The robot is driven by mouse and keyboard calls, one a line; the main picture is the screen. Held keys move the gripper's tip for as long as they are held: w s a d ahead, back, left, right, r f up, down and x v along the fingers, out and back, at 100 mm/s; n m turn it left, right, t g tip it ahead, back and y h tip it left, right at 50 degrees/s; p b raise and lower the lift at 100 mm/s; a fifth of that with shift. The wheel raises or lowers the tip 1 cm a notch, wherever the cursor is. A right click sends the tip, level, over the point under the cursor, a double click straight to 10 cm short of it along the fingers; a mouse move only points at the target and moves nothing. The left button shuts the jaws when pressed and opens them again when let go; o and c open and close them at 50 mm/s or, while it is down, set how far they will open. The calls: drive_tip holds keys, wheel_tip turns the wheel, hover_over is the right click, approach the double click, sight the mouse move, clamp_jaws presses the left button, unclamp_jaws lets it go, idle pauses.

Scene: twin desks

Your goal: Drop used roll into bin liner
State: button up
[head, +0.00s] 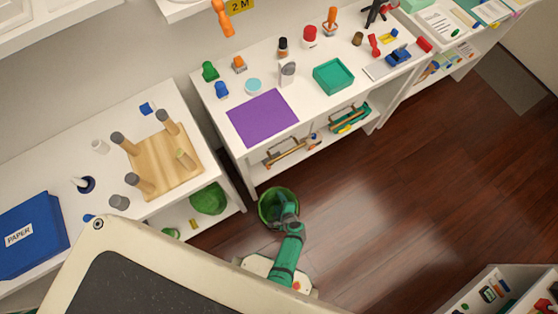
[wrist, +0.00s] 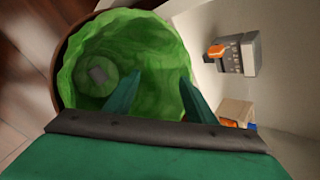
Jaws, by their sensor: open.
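A round bin (head: 262,207) with a green liner stands on the floor in front of the gap between the desks. In the wrist view the green liner (wrist: 150,40) fills the bin inside a brown rim. In the head view my gripper (head: 286,203) covers part of the bin.
On the left desk a wooden board (head: 155,170) carries several upright posts, most with grey-brown tops. A blue PAPER box (head: 30,235) stands at the far left. The right desk holds a purple mat (head: 262,117) and a teal tray (head: 333,76). The wooden floor (head: 400,180) at right is clear.

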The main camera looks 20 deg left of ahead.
wheel_tip(320, 180, up, 7)
idle(0.6)
idle(0.4)
